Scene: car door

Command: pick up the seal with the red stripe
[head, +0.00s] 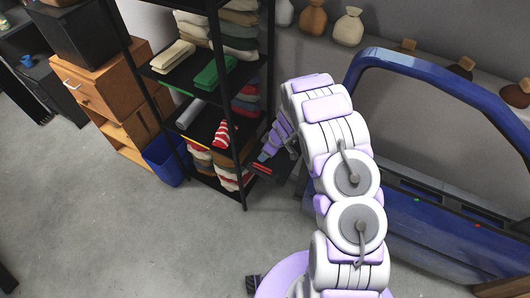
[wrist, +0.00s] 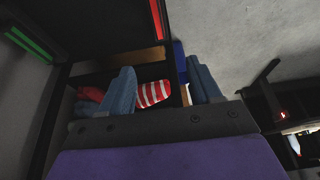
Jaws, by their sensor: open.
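My gripper (head: 264,156) reaches down beside the rack in the head view. In the wrist view its two blue fingers (wrist: 160,66) are apart, with nothing held between them. A bright red stripe (head: 262,168) on a dark piece lies just below the fingertips in the head view. A red stripe (wrist: 156,18) also shows at the top of the wrist view, on a dark edge beyond the fingertips. The outline of the dark piece blends into its dark surroundings, so I cannot tell where the seal ends.
The black rack (head: 229,105) holds folded cloths, including a red-and-white striped cloth (head: 224,134), also behind the fingers in the wrist view (wrist: 153,93). A green stripe (wrist: 30,44) shows at left. A blue car door (head: 440,225) stands right. The floor (head: 130,235) is clear at left.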

